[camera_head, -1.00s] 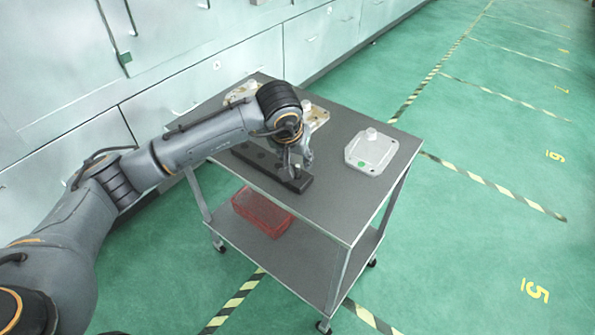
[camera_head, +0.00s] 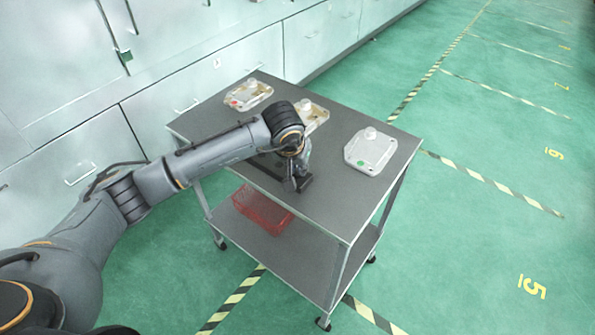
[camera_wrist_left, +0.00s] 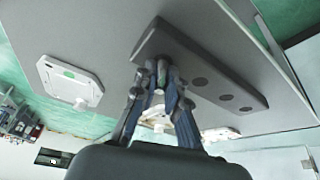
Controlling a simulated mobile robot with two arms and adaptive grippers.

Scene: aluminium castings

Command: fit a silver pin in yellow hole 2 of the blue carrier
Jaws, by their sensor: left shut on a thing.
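A dark grey bar (camera_head: 267,166) with a row of round dark spots lies on the cart top, partly hidden behind my left arm. It shows more fully in the left wrist view (camera_wrist_left: 212,68). I see no clearly blue carrier and no yellow hole. My left gripper (camera_head: 298,184) is at the bar's near right end. In the left wrist view its fingertips (camera_wrist_left: 163,68) are close together at the end of the bar, around a small thing that looks like a silver pin. The fingers mostly hide it, and I cannot tell whether it is in a hole. My right gripper is not in view.
On the cart top (camera_head: 335,205), white castings stand along the back and right: one with a red dot (camera_head: 248,98), a middle one (camera_head: 314,114), one with a green dot (camera_head: 368,153). A red basket (camera_head: 262,209) sits on the lower shelf. Cabinets line the left.

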